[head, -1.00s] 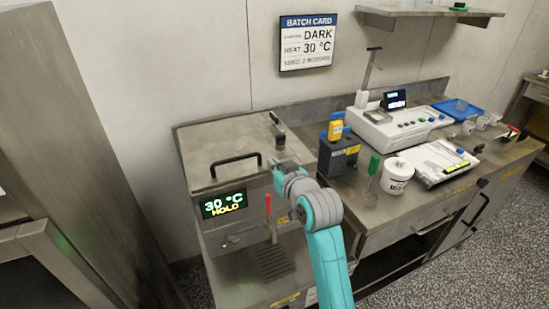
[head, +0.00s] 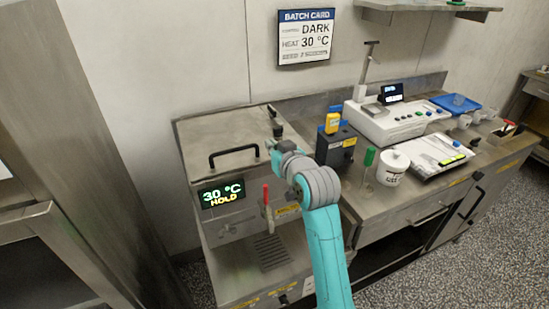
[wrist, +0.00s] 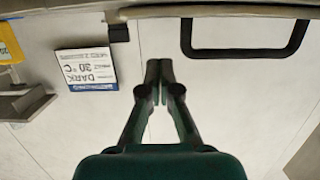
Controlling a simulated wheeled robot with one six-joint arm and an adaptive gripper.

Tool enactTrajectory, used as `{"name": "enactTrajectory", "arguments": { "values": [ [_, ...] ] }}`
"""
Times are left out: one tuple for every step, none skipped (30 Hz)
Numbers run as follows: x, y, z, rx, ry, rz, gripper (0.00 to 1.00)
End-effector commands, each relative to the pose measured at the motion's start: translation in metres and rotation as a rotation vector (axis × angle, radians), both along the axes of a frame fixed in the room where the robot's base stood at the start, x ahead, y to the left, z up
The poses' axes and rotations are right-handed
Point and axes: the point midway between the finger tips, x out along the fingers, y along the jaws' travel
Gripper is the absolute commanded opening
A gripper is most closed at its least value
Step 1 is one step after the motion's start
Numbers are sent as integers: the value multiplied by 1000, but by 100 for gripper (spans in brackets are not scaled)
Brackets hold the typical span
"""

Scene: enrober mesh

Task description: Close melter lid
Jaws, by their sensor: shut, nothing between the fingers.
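The melter (head: 232,222) is a steel box at the left end of the counter, with a display reading 30 °C HOLD. Its lid (head: 215,135) lies about flat across the top and appears down; any small gap at its edge cannot be made out. The lid's black handle (head: 234,156) is at the front edge and also shows at the upper right of the wrist view (wrist: 245,50). My gripper (head: 274,118) is over the lid's right side, right of the handle and apart from it. In the wrist view its fingers (wrist: 160,75) are together and empty.
A red-handled lever (head: 266,200) is on the melter's front. Right of the melter stand a dark box with a yellow item (head: 335,145), a green-handled tool (head: 369,160) and a white tub (head: 392,168). The batch card (head: 306,37) hangs on the wall behind.

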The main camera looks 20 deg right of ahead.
Motion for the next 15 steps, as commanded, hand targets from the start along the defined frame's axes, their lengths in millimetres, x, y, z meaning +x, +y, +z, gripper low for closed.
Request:
{"name": "enactTrajectory", "arguments": {
  "values": [
    [-9, 0, 2, 0, -2, 0, 0],
    [-14, 0, 3, 0, -3, -1, 0],
    [-20, 0, 5, 0, -3, 0, 0],
    [-25, 0, 7, 0, -4, 0, 0],
    [-30, 0, 8, 0, -5, -1, 0],
    [-36, 0, 10, 0, -5, -1, 0],
    [-42, 0, 11, 0, -4, 0, 0],
    [-47, 0, 13, 0, -6, 0, 0],
    [-54, 0, 15, 0, -6, 0, 0],
    [-59, 0, 16, -1, -7, 0, 0],
    [-64, 0, 17, -1, -6, 0, 0],
    [-70, 0, 19, -1, -7, -1, 0],
    [-74, 0, 20, -1, -7, -1, 0],
    [-79, 0, 21, -1, -7, -1, 0],
    [-83, 0, 23, -1, -7, -1, 0]
  ]
}}
